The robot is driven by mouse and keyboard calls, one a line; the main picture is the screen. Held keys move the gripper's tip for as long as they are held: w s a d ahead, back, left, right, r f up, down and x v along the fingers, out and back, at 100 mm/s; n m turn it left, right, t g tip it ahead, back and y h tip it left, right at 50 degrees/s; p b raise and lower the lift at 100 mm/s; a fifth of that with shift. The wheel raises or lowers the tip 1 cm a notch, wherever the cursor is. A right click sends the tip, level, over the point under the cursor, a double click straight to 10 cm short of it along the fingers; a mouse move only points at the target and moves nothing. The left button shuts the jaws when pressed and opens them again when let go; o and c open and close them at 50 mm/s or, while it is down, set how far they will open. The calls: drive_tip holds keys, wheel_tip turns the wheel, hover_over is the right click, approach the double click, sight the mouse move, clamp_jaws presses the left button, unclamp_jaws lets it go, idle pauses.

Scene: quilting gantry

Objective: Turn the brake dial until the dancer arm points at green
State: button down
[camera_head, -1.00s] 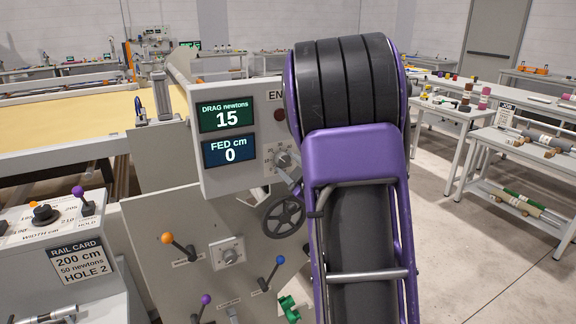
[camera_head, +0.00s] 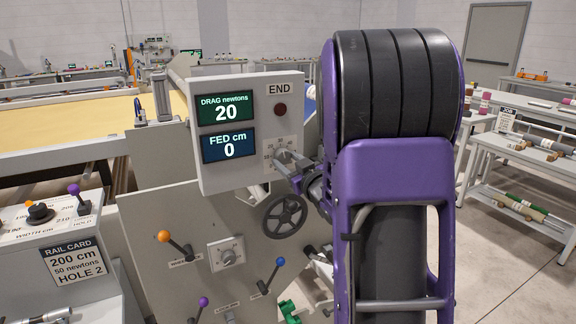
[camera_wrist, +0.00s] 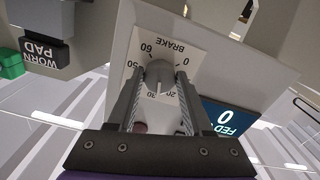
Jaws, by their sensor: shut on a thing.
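The grey brake dial (camera_wrist: 160,72) sits on a white scale plate marked BRAKE in the wrist view. My gripper (camera_wrist: 159,80) is shut on the dial, one finger on each side. A pale mark on the dial points between the printed numbers near 20 and 30. In the head view my gripper (camera_head: 288,165) is at the dial's plate, below the END lamp, and mostly hides the dial. The drag display (camera_head: 225,108) reads 20 newtons. I cannot make out the dancer arm or a green mark; my arm covers much of the right side.
A spoked handwheel (camera_head: 285,215) is just below my gripper. Levers with orange (camera_head: 163,236) and blue (camera_head: 280,261) knobs stand out from the lower panel. The rail card (camera_head: 72,260) says 200 cm, 50 newtons, hole 2. Benches stand at the right, with open floor before them.

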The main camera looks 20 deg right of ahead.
drive_tip(key=shift+m, duration=0.5)
drive_tip(key=shift+c, duration=1.5)
unclamp_jaws()
